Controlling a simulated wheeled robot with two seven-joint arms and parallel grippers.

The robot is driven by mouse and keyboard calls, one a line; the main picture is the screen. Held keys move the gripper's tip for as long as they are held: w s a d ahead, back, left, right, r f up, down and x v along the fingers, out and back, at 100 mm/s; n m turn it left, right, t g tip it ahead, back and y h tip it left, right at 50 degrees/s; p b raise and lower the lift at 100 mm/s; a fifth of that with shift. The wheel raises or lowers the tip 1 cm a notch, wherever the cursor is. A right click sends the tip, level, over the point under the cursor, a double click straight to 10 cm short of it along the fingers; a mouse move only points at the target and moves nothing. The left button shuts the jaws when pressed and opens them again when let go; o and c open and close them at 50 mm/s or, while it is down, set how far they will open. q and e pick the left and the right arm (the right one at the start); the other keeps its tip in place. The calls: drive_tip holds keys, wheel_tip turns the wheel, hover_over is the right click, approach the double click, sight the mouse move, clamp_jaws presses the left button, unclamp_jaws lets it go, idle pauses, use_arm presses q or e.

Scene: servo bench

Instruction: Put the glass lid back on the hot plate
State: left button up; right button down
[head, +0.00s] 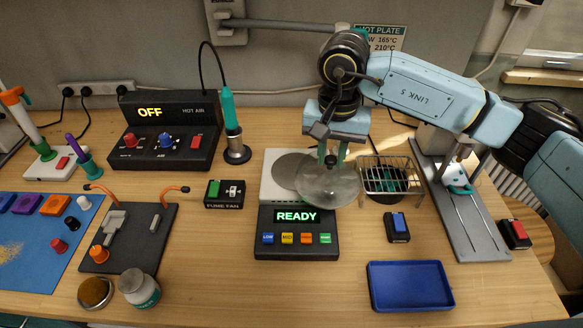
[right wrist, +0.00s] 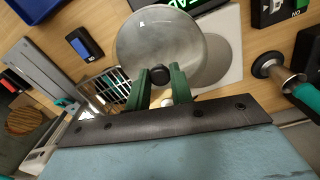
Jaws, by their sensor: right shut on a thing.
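The hot plate (head: 272,222) stands mid-bench with a green READY display and several coloured buttons. Its round grey heating disc (head: 288,168) is partly bare; it also shows in the right wrist view (right wrist: 218,62). The round glass lid (head: 328,190) has a black knob (right wrist: 160,74). My right gripper (head: 331,160) is shut on the knob with its green fingers. The lid hangs off to the right of the disc, overlapping it and the plate's right edge in the head view. The gap beneath the lid is hard to judge. My left gripper is not in view.
A wire rack (head: 400,178) stands close to the right of the lid. A blue tray (head: 410,286) and a small blue switch box (head: 397,227) lie in front right. A fume fan switch (head: 226,193) and a soldering iron in its stand (head: 236,150) are at left.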

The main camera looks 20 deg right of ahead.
drive_tip(key=w+r+m, duration=0.1)
drive_tip(key=m, duration=0.2)
drive_tip(key=w+a+r+m, duration=0.1)
drive_tip(key=w+m, duration=0.1)
drive_tip(key=m, duration=0.1)
drive_tip(key=w+r+m, duration=0.1)
drive_tip(key=m, duration=0.3)
drive_tip(key=shift+w+a+p, duration=0.15)
drive_tip(key=shift+a+p, duration=0.15)
drive_tip(key=shift+p, duration=0.05)
drive_tip(key=w+a+r+m+p, duration=0.1)
drive_tip(key=w+r+m, duration=0.1)
drive_tip(key=m, duration=0.8)
drive_tip(key=w+a+r+m, duration=0.2)
drive_tip(key=m, duration=0.7)
drive_tip(key=f, duration=1)
drive_tip(key=shift+w+d+f+p, duration=0.1)
drive_tip(key=shift+w+d+p, duration=0.1)
drive_tip(key=shift+p, duration=0.2)
